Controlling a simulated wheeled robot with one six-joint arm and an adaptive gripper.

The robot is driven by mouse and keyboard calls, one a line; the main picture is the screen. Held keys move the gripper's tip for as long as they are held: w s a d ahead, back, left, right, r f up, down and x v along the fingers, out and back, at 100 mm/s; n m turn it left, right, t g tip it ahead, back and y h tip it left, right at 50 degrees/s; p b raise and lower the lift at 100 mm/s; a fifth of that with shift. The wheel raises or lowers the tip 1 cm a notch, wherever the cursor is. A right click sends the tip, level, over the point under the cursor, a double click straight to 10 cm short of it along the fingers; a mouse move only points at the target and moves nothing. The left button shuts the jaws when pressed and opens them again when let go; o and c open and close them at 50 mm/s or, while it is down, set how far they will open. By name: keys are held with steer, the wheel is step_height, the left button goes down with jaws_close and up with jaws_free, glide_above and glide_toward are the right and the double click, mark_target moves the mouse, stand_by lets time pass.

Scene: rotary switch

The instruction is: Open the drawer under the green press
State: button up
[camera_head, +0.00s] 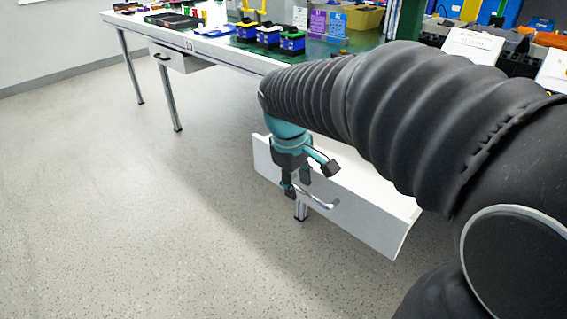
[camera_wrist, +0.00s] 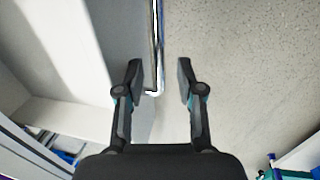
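My gripper (camera_head: 309,179) points down at the handle.
The bench (camera_head: 222,54) carries small blue, green and yellow items. Another drawer (camera_head: 180,60), shut, hangs under its far left part. Bench legs (camera_head: 132,70) stand on the speckled floor (camera_head: 130,200), which is clear at left and front. Bins fill the upper right.

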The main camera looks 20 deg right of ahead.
step_height(320, 180, up, 12)
steer(key=s+a, duration=0.1)
steer(key=a, duration=0.1)
stand_by(0.4)
steer(key=shift+s+f, duration=0.1)
steer(key=s+d+f+m+t+y, duration=0.1)
steer(key=s+f+m+t, duration=0.3)
steer(key=s+f, duration=0.6)
steer(key=s+m, duration=0.2)
steer(key=s, duration=0.1)
steer(key=shift+s+f+y, duration=0.15)
steer(key=shift+f+y, duration=0.25)
